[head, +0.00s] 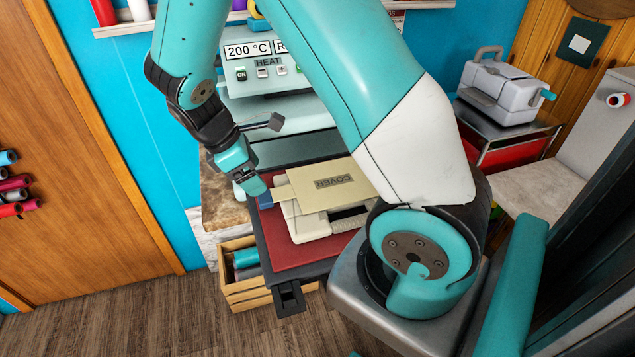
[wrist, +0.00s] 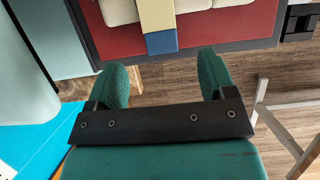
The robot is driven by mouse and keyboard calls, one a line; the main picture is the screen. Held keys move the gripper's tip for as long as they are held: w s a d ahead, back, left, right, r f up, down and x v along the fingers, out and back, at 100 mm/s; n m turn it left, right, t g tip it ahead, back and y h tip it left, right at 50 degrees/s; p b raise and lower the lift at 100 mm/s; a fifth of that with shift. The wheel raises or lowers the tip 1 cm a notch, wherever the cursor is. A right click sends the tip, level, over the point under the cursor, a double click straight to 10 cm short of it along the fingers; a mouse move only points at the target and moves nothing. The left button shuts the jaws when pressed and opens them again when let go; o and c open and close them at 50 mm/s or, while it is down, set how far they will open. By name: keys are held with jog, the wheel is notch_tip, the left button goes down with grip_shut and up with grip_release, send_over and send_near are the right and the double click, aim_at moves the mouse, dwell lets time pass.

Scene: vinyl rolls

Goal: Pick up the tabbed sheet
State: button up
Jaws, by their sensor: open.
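The tabbed sheet (head: 303,187) is beige, marked COVER, and lies on a white item (head: 302,228) on the heat press's red pad (head: 281,247). Its narrow tab points left in the head view and ends in a blue tip, which my gripper partly hides. The tab shows in the wrist view, with its blue tip (wrist: 161,43) at the pad's edge. My gripper (head: 252,187) is open and empty beside the tab. In the wrist view its fingers (wrist: 163,70) are spread wide, and the blue tip lies just beyond the gap, roughly centred.
The heat press (head: 285,85) stands open behind the pad, with a display of 200 °C. A wooden crate (head: 238,288) with rolls is below the pad at left. Vinyl rolls (head: 12,187) hang at far left.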

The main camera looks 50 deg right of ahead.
aim_at(270, 196)
jog(key=shift+p+x, duration=1)
jog(key=shift+x, duration=2.45)
jog(key=shift+w+a, duration=0.1)
jog(key=c, duration=1)
notch_tip(270, 196, up, 20)
jog(key=b, duration=0.1)
jog(key=shift+b, duration=0.35)
jog(key=shift+o, duration=0.6)
jog(key=c, duration=0.5)
